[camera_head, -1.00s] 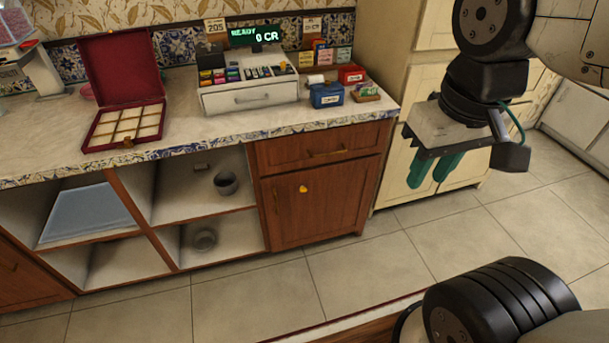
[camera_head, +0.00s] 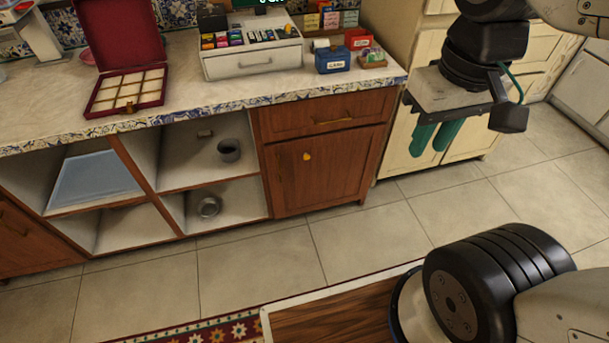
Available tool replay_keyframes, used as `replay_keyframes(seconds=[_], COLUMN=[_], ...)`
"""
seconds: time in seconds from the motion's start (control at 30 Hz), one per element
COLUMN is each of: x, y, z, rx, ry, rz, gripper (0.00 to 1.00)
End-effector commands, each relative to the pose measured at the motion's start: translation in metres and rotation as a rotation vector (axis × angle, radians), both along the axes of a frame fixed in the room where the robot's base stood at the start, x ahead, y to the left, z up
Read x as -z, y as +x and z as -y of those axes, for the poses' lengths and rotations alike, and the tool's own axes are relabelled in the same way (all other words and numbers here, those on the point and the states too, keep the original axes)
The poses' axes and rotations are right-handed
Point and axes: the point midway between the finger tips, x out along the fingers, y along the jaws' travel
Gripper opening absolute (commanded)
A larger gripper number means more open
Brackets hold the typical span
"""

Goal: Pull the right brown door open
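The right brown door (camera_head: 325,172) is a reddish-brown panelled cabinet door under the counter, below a drawer of the same wood. It is shut. My gripper (camera_head: 431,145) hangs at the upper right with two green fingers pointing down. The fingers look apart with a narrow gap, and nothing shows between them. In the picture it is right of the door, in front of the cream cabinet, and not touching the door.
Open shelves (camera_head: 205,165) with small grey pots are left of the door. Another brown door (camera_head: 22,240) is at the far left. The counter (camera_head: 165,90) holds a red box and a cash register. Tiled floor (camera_head: 370,222) before the door is clear; a patterned rug lies nearer.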

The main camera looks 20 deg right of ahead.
Motion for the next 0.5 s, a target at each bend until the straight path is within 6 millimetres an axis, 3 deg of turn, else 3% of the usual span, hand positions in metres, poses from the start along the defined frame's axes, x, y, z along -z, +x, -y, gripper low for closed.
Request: replay_keyframes(seconds=[0.27,0.5], x=[0.045,0.099], y=[0.035,0.096], z=[-0.009,-0.022], rx=[-0.038,-0.068], ry=[-0.006,-0.011], rz=[-0.250,-0.315], gripper=[0.26,0.26])
